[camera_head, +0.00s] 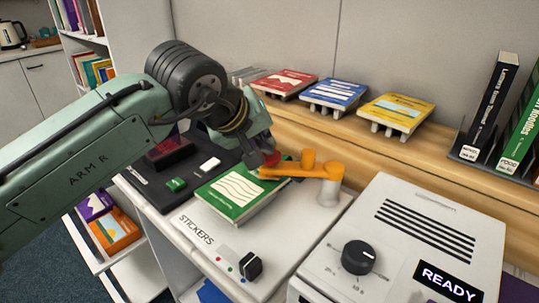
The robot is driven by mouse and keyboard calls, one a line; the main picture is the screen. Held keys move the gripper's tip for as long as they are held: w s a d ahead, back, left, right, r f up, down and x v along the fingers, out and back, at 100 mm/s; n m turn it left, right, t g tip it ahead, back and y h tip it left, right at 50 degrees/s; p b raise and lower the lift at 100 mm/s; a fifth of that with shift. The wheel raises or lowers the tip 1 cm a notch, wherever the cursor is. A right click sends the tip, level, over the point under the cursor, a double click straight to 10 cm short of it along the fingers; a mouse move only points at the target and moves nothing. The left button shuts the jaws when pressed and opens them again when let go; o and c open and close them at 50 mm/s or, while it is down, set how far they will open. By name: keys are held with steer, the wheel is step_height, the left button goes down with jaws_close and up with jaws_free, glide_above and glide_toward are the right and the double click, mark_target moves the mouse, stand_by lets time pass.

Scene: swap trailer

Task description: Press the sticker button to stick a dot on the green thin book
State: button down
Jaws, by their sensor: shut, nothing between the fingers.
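The green thin book (232,200), with white wavy lines on its cover, lies flat on the white sticker station (215,243) marked "STICKERS". An orange arm (300,168) on a pale post reaches left over the book's far right corner. A small red part (271,158) shows at its left end; I cannot tell for sure that this is the sticker button. My gripper (264,158) is shut and empty, pointing down at this end, touching or very close to it. The wrist hides part of the fingers. No dot is visible on the shown part of the cover.
A black knob (251,266) stands at the station's front beside coloured dots. A white machine (400,240) reading "READY" is at right. Red, blue and yellow books (397,110) sit on the wooden ledge behind. A dark tray (150,180) with small blocks lies left.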

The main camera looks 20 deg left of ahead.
mark_target(265, 155)
steer(key=shift+f+b, duration=0.3)
steer(key=shift+f, duration=0.25)
steer(key=shift+r, duration=0.15)
stand_by(0.5)
steer(key=shift+r+p, duration=0.95)
steer(key=shift+r, duration=0.05)
steer(key=shift+r, duration=0.1)
step_height(265, 155, up, 5)
steer(key=p, duration=0.4)
stand_by(0.4)
